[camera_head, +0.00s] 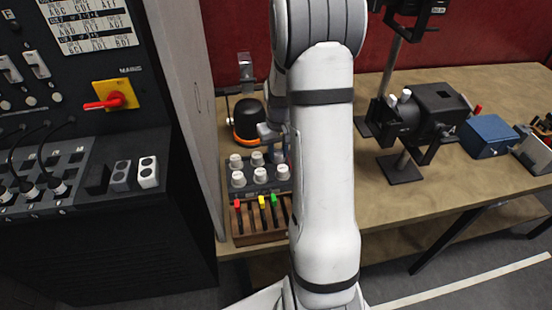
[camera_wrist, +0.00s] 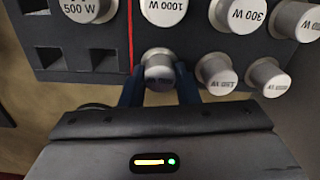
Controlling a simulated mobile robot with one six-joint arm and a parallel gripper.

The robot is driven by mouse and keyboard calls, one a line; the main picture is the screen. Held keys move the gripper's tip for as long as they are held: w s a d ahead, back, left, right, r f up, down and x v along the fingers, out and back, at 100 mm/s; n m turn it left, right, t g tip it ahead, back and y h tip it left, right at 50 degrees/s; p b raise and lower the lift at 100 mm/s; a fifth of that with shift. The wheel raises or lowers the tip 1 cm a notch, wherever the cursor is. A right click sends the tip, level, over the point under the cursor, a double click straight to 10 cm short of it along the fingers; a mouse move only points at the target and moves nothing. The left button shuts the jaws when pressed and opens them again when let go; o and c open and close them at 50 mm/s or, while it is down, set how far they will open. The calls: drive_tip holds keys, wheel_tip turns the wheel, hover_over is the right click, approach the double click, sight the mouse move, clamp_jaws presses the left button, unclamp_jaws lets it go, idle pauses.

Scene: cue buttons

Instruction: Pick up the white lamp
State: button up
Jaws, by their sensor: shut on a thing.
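In the wrist view my gripper (camera_wrist: 160,88) has its two blue fingers closed on a white lamp (camera_wrist: 158,66) with a grey-shaded cap, its marking too dark to read. The lamp is at the edge of a dark rack (camera_wrist: 105,42); I cannot tell whether it is still seated or lifted. Other lamps stand close by, marked 500 W (camera_wrist: 88,8), 1000 W (camera_wrist: 163,10) and 300 W (camera_wrist: 238,12). In the head view the rack (camera_head: 251,187) holds several white lamps (camera_head: 238,179); my arm hides most of the gripper and the held lamp.
A wooden holder (camera_head: 262,238) with red-, yellow- and green-topped items stands in front of the rack. A black domed object with an orange band (camera_head: 246,136) is behind it. A black control panel is at left. Dark optical equipment (camera_head: 430,110) and a blue box (camera_head: 488,136) stand at right.

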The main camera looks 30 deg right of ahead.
drive_tip(key=shift+c, duration=0.8)
drive_tip(key=shift+w+r, duration=0.1)
drive_tip(key=shift+r, duration=0.25)
wheel_tip(320, 180, up, 9)
drive_tip(key=b, duration=0.1)
drive_tip(key=shift+r+b, duration=0.2)
drive_tip(key=shift+b, duration=0.1)
wheel_tip(320, 180, up, 7)
drive_tip(key=p, duration=0.5)
drive_tip(key=shift+r, duration=0.15)
idle(0.4)
